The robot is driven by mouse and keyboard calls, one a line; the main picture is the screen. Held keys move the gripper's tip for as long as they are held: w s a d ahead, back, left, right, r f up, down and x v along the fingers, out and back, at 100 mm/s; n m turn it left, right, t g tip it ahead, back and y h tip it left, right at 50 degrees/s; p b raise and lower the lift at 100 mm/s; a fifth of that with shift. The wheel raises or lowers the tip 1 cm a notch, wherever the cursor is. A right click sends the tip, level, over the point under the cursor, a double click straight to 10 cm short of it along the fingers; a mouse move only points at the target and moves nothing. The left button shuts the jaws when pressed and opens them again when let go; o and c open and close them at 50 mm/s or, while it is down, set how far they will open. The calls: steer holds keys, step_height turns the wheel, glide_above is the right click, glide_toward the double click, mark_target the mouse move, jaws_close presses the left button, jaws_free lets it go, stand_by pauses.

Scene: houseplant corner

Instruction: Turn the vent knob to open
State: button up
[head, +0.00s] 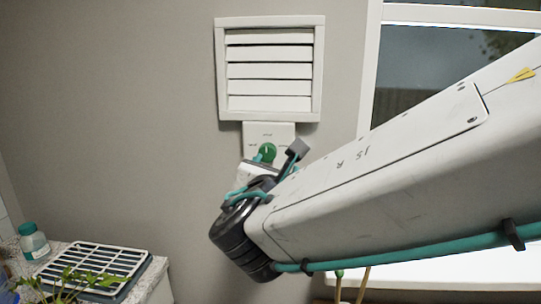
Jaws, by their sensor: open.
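The vent knob (267,150) is a small green dial on a white wall plate (283,130). A pale mark shows on its face, pointing roughly upward. Small labels surround it, too small to read. Above it is the white vent (269,70), with its slats lying nearly flat and thin dark lines between them. My gripper (278,155) is open, right at the knob's lower side in the picture. One dark finger stands to the knob's right. My wrist and arm hide the plate's lower part, and I cannot tell whether the fingers touch the knob.
A window (420,60) with a white frame is at the right, partly behind my arm. The wall left of the vent is clear.

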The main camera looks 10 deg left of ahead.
mark_target(267, 154)
steer(key=shift+n+y, duration=0.6)
steer(key=w+a, duration=0.1)
steer(key=w, duration=0.1)
steer(key=w+a, duration=0.1)
steer(key=w, duration=0.1)
steer(key=w+a, duration=0.1)
steer(key=w, duration=0.2)
steer(key=shift+r, duration=0.1)
steer(key=c, duration=1)
